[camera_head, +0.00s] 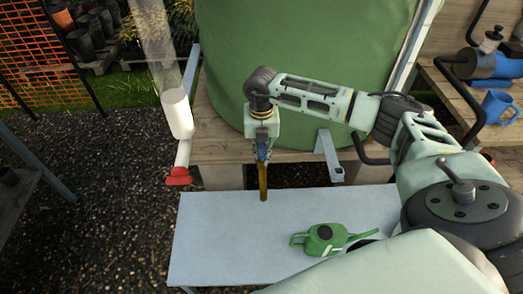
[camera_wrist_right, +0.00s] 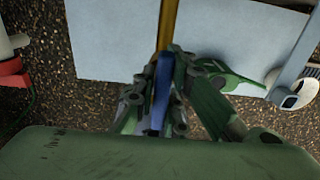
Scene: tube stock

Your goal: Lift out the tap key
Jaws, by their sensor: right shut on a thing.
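The tap key seems to be the slim thing in my right gripper (camera_head: 262,150): a straight yellow-brown rod (camera_head: 263,182) with a blue upper part. The gripper points down and is shut around the blue part (camera_wrist_right: 160,95); the rod (camera_wrist_right: 168,25) runs out beyond the fingers in the right wrist view. In the head view the rod hangs upright, its lower end in front of the grey table's back edge. I cannot tell whether its tip touches anything. The top of the blue part is hidden by the gripper. My left gripper is not in view.
A grey table (camera_head: 215,240) carries a green watering can (camera_head: 323,240). A big green tank (camera_head: 320,45) stands behind on a wooden platform. A white pipe (camera_head: 177,115) with a red end (camera_head: 178,177) is left of the gripper. A blue mug (camera_head: 497,106) stands on the right shelf.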

